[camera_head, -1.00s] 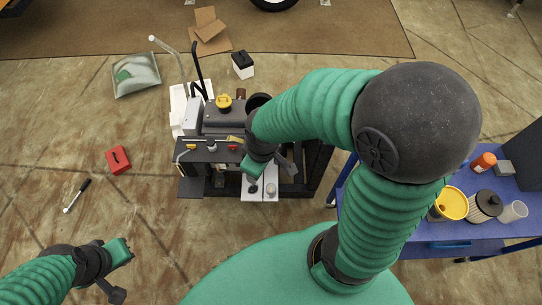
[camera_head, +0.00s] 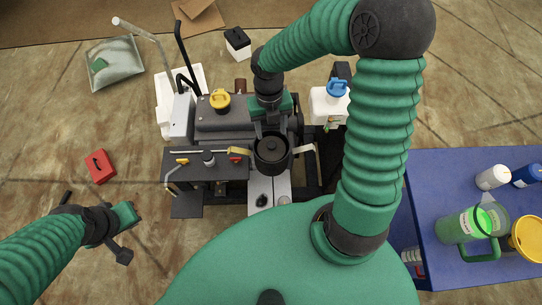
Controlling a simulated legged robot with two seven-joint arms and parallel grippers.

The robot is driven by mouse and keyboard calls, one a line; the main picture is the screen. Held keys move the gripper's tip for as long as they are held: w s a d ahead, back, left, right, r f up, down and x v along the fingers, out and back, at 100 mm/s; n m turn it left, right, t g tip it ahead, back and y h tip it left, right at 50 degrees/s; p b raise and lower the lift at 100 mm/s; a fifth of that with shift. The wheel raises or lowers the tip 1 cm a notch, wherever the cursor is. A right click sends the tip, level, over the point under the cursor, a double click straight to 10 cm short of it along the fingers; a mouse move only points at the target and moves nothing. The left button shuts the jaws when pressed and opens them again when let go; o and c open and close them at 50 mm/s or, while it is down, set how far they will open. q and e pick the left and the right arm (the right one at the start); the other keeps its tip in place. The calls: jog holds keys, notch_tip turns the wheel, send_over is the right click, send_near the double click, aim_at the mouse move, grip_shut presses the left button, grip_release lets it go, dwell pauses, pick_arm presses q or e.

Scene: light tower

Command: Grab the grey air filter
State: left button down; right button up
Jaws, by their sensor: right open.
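A dark grey round canister with a small knob on top (camera_head: 271,152), which looks like the grey air filter, sits upright on the light tower's engine unit (camera_head: 222,118). My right gripper (camera_head: 271,128) is open at the canister's far rim, with its fingers pointing towards it. I cannot tell whether they touch it. My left gripper (camera_head: 128,232) is low at the left, away from the engine; its jaw state is unclear.
A blue table (camera_head: 450,267) at the right holds a green jug (camera_head: 463,226), a yellow funnel (camera_head: 527,238) and bottles. A white container with a blue cap (camera_head: 329,104) stands right of the engine. A red box (camera_head: 100,166) lies on the floor at left.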

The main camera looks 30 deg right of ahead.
aim_at(271, 144)
jog(key=f+b, duration=0.1)
jog(key=f, duration=0.2)
jog(key=f+b, duration=0.1)
jog(key=f, duration=0.2)
jog(key=f+b, duration=0.1)
jog(key=f, duration=0.2)
jog(key=shift+d+f, duration=0.3)
jog(key=shift+w+a, duration=0.1)
jog(key=shift+a, duration=0.2)
jog(key=shift+r, duration=0.1)
jog(key=shift+c, duration=0.5)
jog(key=shift+d, duration=0.2)
jog(key=c, duration=0.9)
grip_shut()
jog(key=shift+a, duration=0.1)
